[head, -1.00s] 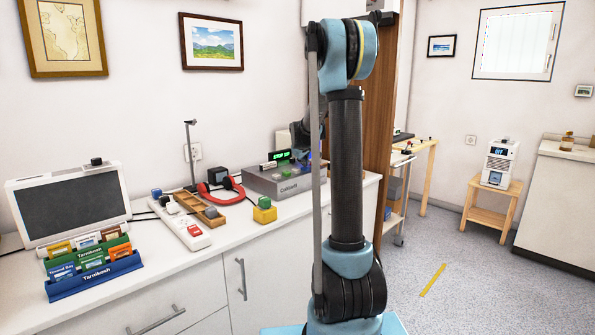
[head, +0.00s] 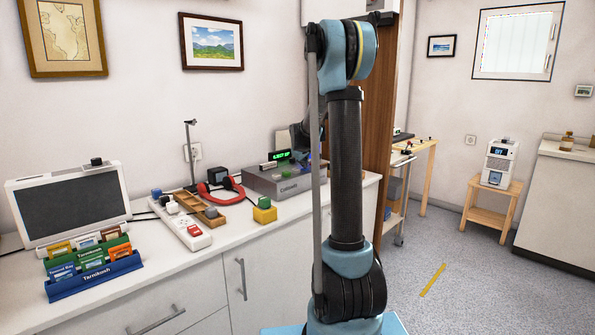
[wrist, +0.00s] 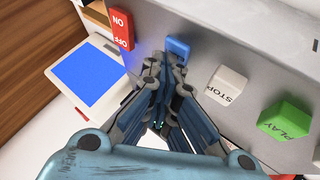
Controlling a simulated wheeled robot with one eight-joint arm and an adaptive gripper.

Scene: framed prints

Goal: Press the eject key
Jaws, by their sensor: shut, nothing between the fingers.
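A grey player (head: 265,183) stands at the right end of the white counter, partly hidden by my arm. Its small green display (head: 280,155) appears to read "EJECT OP". In the wrist view, a blue key (wrist: 178,47) sits on the grey panel just past my fingertips; no label shows on it. A white STOP key (wrist: 227,87) and a green PLAY key (wrist: 287,120) are to its right. My gripper (wrist: 167,68) is shut and empty, its tips close to the blue key; I cannot tell if they touch. The head view hides the fingertips behind my arm.
A red ON/OFF switch (wrist: 121,29) and a white-framed blue screen (wrist: 90,77) lie left of the fingers. Red headphones (head: 217,190), a yellow box with a green button (head: 264,211) and a power strip (head: 187,228) occupy the counter left of the player.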

